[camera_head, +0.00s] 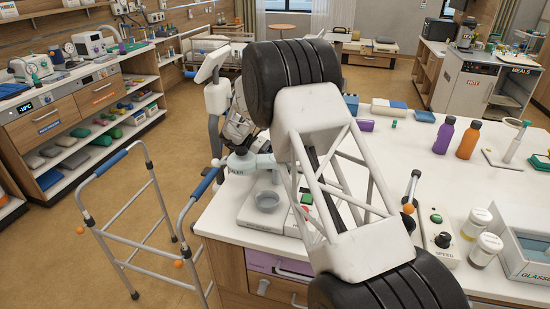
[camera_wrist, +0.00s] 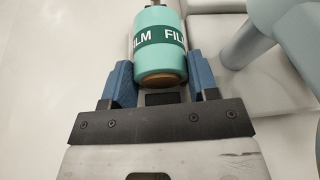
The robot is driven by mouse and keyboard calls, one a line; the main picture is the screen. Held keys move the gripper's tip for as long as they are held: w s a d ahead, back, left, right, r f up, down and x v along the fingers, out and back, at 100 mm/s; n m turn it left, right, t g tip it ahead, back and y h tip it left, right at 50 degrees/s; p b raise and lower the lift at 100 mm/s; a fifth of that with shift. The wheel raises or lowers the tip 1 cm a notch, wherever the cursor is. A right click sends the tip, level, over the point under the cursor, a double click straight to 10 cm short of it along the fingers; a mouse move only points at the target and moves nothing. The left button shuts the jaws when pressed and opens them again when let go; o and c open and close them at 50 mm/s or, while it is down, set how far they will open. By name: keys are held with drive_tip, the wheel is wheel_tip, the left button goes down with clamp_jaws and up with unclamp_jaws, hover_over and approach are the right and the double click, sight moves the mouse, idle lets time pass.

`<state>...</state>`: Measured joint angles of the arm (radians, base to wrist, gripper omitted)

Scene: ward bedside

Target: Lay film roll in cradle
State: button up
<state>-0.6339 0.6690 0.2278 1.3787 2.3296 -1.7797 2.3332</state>
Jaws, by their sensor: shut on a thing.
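My gripper (camera_wrist: 161,84) is shut on the film roll (camera_wrist: 158,50), with one blue finger on each side. The roll is a pale teal cylinder with a dark green band lettered FILM. Its brown core end faces the wrist camera, and a thin spindle shows at its far end. In the head view my arm hides the fingers and I cannot make out the roll. A pale grey-green machine (camera_head: 250,163), its lettering partly covered, stands on the counter near my wrist. It seems to be the rounded part (camera_wrist: 253,45) right of the roll. I cannot pick out the cradle for certain.
A knob box (camera_head: 443,240), lidded jars (camera_head: 481,249) and a glasses box (camera_head: 528,262) stand right of my arm. Purple (camera_head: 443,136) and orange (camera_head: 469,140) bottles stand behind. A walker (camera_head: 148,205) stands left.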

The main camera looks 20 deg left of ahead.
drive_tip(key=shift+f, duration=0.15)
drive_tip(key=o, duration=1.1)
drive_tip(key=shift+s, duration=0.1)
drive_tip(key=shift+c, duration=0.2)
drive_tip(key=shift+f, duration=0.1)
drive_tip(key=shift+c, duration=0.4)
drive_tip(key=shift+o, duration=1.1)
drive_tip(key=shift+r, duration=0.25)
wheel_tip(320, 180, up, 8)
